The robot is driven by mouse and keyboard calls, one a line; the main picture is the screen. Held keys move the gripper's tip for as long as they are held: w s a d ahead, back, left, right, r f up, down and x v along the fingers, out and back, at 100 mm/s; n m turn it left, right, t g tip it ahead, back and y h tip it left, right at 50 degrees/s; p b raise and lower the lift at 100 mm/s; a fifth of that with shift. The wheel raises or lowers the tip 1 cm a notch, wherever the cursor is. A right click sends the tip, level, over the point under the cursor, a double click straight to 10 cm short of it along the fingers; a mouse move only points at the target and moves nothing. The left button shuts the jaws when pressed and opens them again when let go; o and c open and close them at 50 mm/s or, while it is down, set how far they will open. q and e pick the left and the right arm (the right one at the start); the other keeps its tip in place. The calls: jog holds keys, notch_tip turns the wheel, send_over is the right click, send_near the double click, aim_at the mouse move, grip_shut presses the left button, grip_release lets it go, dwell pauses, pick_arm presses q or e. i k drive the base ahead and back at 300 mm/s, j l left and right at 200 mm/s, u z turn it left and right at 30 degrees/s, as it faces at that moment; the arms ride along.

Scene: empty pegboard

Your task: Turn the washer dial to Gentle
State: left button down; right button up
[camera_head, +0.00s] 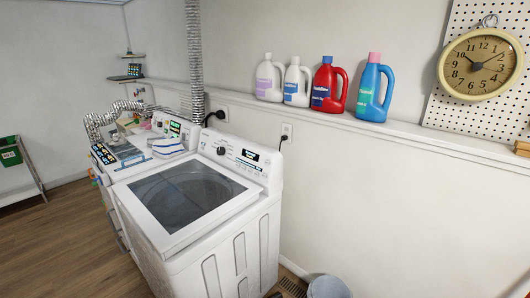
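The white washer (233,228) stands against the wall, left of centre, with its dark glass lid (185,196) closed. Its control panel (256,163) rises at the back of the top. The dark round dial (221,150) sits on the panel's left part, beside a small lit display (249,155). The dial's setting and labels are too small to read. Neither of my grippers shows in the head view.
A second white machine (116,172) stands left of the washer with items on top. Several detergent bottles (325,87) stand on the wall ledge (420,139). A grey bucket (328,287) is on the floor to the right. Wooden floor (50,245) at left is open.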

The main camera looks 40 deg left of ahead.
aim_at(221, 151)
jog(key=k+j, duration=0.1)
jog(key=j, duration=1.65)
jog(key=k+j, duration=0.15)
jog(key=j, duration=1.65)
jog(key=k+j, duration=0.15)
jog(key=j, duration=1.6)
jog(key=k+j, duration=0.15)
jog(key=j, duration=0.75)
